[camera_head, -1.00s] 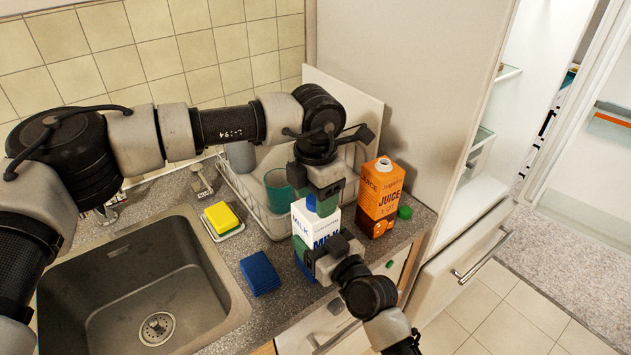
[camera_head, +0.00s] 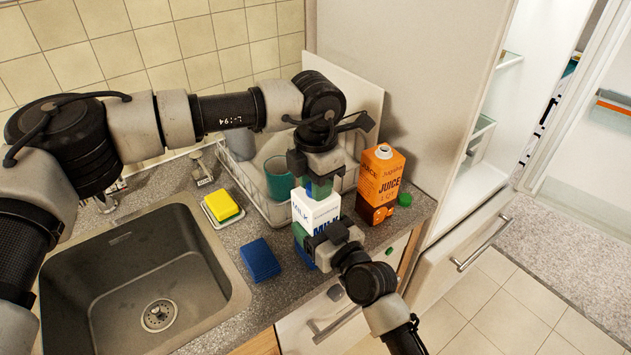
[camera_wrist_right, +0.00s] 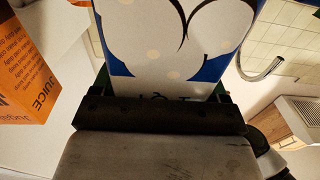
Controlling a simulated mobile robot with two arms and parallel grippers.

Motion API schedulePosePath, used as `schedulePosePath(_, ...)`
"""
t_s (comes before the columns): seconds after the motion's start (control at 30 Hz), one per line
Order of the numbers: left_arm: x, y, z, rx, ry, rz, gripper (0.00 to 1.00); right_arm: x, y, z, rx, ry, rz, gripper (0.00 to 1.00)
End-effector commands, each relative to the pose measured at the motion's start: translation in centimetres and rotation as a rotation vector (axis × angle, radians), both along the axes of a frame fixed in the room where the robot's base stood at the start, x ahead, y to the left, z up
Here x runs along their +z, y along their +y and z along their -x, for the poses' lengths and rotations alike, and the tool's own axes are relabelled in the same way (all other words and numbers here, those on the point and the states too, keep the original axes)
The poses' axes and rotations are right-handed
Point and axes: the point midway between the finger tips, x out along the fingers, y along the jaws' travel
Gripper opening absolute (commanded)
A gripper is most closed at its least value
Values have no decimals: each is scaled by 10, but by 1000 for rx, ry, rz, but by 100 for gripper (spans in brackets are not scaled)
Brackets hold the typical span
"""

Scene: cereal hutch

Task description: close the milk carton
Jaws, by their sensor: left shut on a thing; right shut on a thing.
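The white and blue milk carton (camera_head: 316,210) stands upright near the front edge of the counter. My right gripper (camera_head: 322,240) is shut on its lower body from the front, and the carton's printed side fills the top of the right wrist view (camera_wrist_right: 175,45). My left gripper (camera_head: 320,188) points down onto the carton's top, with its green-tipped fingers shut on a small blue cap. The cap is almost wholly hidden by the fingers, so I cannot tell how it sits on the spout.
An orange juice carton (camera_head: 380,182) with an open white spout stands close right, a green cap (camera_head: 404,199) beside it. A dish rack (camera_head: 250,190) is behind.

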Motion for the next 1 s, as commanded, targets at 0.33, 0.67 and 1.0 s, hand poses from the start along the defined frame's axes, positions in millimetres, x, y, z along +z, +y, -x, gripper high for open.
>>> schedulePosePath(0.33,0,0,0,1,-1,-1,58,0,0,0,0,-1,-1,8)
schedulePosePath(0.67,5,0,-1,1,-1,0,58,0,0,0,0,-1,-1,8)
schedulePosePath(1.0,70,0,-1,1,-3,1,58,0,0,0,0,-1,-1,8)
